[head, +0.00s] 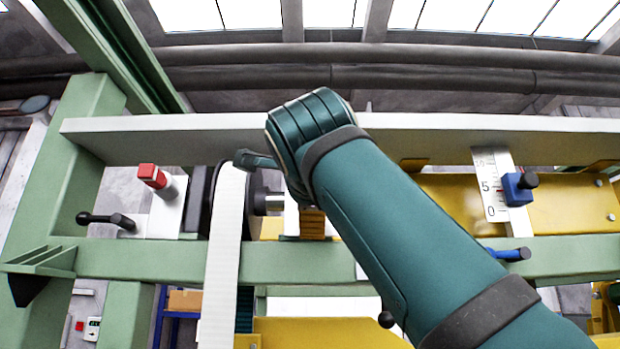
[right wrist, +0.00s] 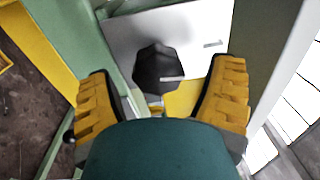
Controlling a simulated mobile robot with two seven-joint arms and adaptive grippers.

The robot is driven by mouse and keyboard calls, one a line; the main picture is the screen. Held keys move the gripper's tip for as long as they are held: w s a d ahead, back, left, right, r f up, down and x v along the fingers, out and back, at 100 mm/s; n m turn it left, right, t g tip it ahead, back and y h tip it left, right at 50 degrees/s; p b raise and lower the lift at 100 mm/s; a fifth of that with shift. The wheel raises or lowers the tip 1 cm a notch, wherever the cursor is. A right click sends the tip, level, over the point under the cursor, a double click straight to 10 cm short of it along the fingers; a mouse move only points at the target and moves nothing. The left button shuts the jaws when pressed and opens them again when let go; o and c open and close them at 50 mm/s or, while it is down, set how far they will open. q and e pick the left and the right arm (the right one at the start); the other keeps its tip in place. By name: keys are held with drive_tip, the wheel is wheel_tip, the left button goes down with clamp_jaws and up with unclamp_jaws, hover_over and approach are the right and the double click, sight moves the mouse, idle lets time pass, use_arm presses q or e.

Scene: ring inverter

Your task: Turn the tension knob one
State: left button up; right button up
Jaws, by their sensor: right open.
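The tension knob (right wrist: 158,68) is a black, many-sided knob with a short white line on its face, seen in the right wrist view. It stands on a pale plate (right wrist: 195,25) that carries a small dark mark. My right gripper (right wrist: 165,72) is open, with one yellow ridged finger on each side of the knob and clear gaps between. I cannot tell how far the fingertips are from it in depth. In the head view I cannot make out the knob; my right arm covers the middle of the machine. My left gripper is not in view.
Green frame beams (head: 310,262) and a long grey bar (head: 460,124) cross the machine. A white strip (head: 222,260) hangs left of my arm. A red-topped post (head: 152,176), a black-handled lever (head: 105,220) and a scale with a blue slider (head: 517,190) stand around it.

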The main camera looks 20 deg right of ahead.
drive_tip(key=v, duration=1)
drive_tip(key=shift+d+f, duration=0.1)
drive_tip(key=shift+f, duration=0.05)
